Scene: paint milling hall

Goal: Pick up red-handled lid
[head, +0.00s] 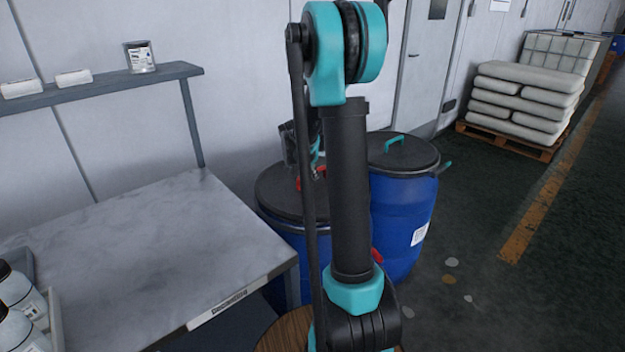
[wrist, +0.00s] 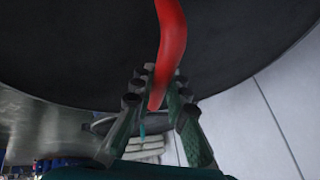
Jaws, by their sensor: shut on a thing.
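The red-handled lid (head: 283,192) is dark and round and sits on top of a blue drum (head: 290,237) beside the table. Its red handle (head: 310,177) shows partly behind my arm. In the wrist view the dark lid (wrist: 90,50) fills the upper part, with the red handle (wrist: 171,45) running down between my fingers. My gripper (wrist: 160,98) is shut on the red handle near its end. In the head view my arm hides part of the lid and the drum, and I cannot tell whether the lid is lifted at all.
A second blue drum (head: 402,215) with a dark, teal-handled lid (head: 403,152) stands close on the right. A grey table (head: 150,250) is on the left, below a wall shelf (head: 100,90) with a can (head: 140,57). Stacked sacks (head: 525,100) on a pallet stand far right.

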